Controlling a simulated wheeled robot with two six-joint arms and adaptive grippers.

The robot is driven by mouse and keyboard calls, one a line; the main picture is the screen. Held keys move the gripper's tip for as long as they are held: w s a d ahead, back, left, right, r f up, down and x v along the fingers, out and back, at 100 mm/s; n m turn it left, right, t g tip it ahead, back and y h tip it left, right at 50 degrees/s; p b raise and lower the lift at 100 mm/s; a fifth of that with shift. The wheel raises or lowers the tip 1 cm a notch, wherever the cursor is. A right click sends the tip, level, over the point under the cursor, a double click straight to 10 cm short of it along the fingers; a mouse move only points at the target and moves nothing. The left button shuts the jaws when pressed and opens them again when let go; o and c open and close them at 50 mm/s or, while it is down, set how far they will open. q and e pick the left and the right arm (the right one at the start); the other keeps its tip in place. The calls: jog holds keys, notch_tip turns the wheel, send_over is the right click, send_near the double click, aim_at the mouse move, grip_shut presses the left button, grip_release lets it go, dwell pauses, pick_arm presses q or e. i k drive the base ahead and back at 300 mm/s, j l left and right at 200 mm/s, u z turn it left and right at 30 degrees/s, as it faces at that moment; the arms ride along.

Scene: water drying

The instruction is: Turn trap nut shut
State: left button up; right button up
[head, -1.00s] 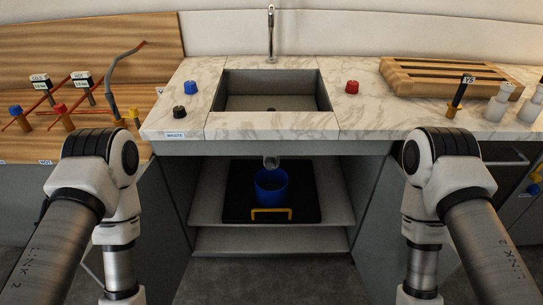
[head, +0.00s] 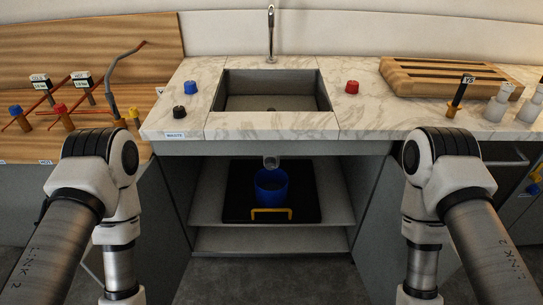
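The trap (head: 271,162) shows as a short pale grey pipe end under the sink (head: 270,92), inside the open cabinet. Its nut cannot be told apart at this size. A blue bucket (head: 271,184) stands upright just below the trap on a black mat (head: 304,200). A yellow handle (head: 271,213) lies at the front of the mat. Both my arms hang at the left and right of the picture. Both grippers are out of view below the frame, apart from the trap and bucket.
The cabinet shelf (head: 335,205) and the counter's front edge (head: 270,148) frame the opening. A red knob (head: 352,87), a blue knob (head: 190,87) and a black knob (head: 179,112) sit on the counter. A slatted wooden board (head: 440,72) lies at right. Pipes with valves stand at left.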

aim_at(270, 163)
jog(key=i+l+z, duration=0.15)
jog(key=l, duration=0.3)
jog(key=i+l+z, duration=0.15)
jog(key=l, duration=0.25)
jog(key=i+l+z, duration=0.15)
jog(key=i+l, duration=0.1)
jog(key=l, duration=0.15)
